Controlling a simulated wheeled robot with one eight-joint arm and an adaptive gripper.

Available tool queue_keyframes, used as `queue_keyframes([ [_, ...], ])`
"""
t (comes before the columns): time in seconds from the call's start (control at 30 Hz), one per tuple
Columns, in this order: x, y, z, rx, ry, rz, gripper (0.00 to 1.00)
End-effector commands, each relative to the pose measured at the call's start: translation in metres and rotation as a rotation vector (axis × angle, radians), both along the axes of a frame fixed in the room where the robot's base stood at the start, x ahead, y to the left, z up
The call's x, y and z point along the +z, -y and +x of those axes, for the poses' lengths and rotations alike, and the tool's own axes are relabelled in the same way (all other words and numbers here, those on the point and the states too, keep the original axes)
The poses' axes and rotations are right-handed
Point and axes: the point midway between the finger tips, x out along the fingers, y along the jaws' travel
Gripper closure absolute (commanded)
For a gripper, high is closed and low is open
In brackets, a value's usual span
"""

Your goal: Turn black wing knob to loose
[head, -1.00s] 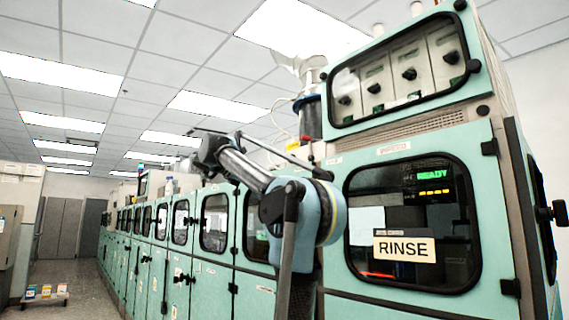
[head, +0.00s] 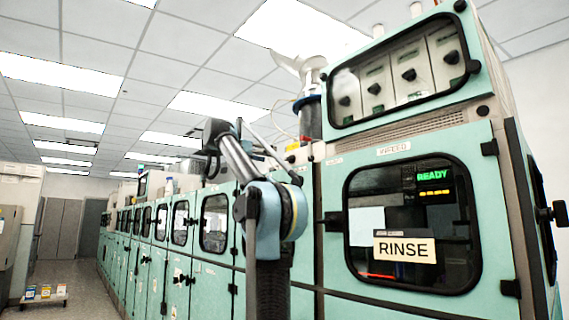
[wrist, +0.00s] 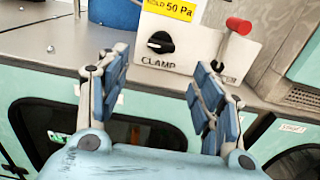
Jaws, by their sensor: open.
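The black wing knob (wrist: 160,43) is on the front of a light grey box, above the printed word CLAMP, in the wrist view. Its pointer wing lies tilted. My gripper (wrist: 160,65) is open, with blue-padded fingers to the lower left and lower right of the knob. Nothing is between the fingers, and they look apart from the knob. In the head view my arm reaches up beside the teal machines; the knob cannot be made out there.
A yellow 50 Pa label (wrist: 172,9) is above the knob. A red-handled lever (wrist: 238,26) stands at the box's right side. A grey ledge (wrist: 40,42) runs below the box.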

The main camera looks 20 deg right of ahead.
Motion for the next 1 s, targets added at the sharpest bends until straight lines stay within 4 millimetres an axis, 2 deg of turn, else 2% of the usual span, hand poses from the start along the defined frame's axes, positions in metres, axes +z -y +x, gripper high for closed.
queue_keyframes([
  [0.6,0.000,0.087,0.031,-0.002,0.001,0.001,0.40],
  [0.8,0.000,0.102,0.037,-0.001,0.001,0.001,0.40],
  [1.0,0.000,0.106,0.038,0.000,0.001,0.001,0.40],
])
